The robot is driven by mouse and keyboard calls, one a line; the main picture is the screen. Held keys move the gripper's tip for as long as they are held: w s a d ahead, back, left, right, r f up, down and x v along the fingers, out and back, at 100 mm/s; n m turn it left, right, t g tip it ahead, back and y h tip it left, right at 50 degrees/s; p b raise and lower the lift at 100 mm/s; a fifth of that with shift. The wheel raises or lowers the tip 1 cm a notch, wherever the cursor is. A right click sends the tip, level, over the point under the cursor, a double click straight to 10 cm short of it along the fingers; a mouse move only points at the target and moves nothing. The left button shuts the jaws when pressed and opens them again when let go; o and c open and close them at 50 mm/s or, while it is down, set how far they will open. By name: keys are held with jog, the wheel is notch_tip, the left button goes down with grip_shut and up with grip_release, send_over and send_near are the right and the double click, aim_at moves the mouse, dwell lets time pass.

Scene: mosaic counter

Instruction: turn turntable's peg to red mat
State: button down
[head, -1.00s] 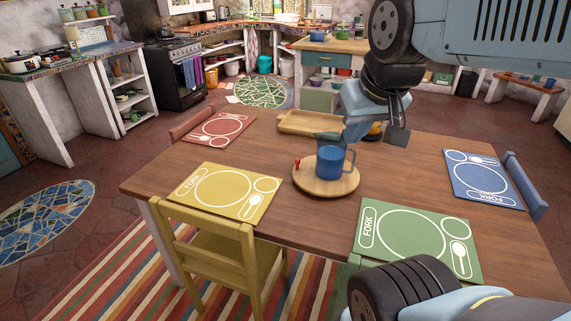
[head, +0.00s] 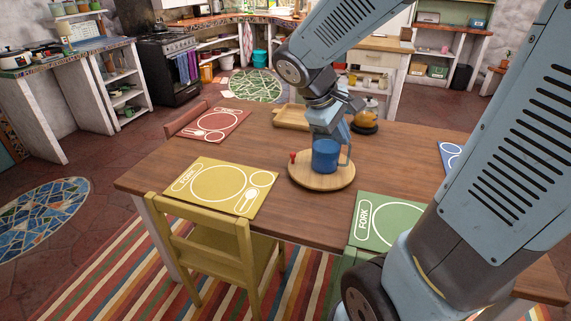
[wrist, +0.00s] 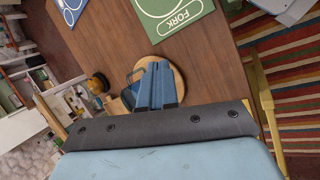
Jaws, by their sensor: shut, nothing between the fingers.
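The turntable (head: 320,183) is a round wooden board on the table. Its small red peg (head: 293,157) stands at the left rim. A blue mug (head: 325,156) stands on the board, handle to the right. The red mat (head: 213,125) lies at the table's far left edge, left of and beyond the peg. My gripper (head: 328,134) is shut and empty, just above or behind the mug; its tips are partly hidden there. In the wrist view my shut fingers (wrist: 158,86) cover part of the turntable (wrist: 178,78) and mug; the peg is hidden.
A yellow mat (head: 222,186) lies front left and a green mat (head: 383,219) front right, partly behind my arm. A blue mat (head: 449,157) is at right. The table left of the peg is clear.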

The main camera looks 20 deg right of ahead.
jog(key=w+f+n+h, duration=0.4)
jog(key=w+f+n, duration=0.1)
jog(key=w, duration=0.3)
jog(key=n+t, duration=0.9)
jog(key=n, duration=0.6)
send_near(292, 161)
jog(key=x, duration=0.5)
jog(key=shift+w+f, duration=0.25)
jog(key=shift+f, duration=0.2)
jog(key=shift+w+d, duration=0.4)
jog(key=shift+h, duration=0.3)
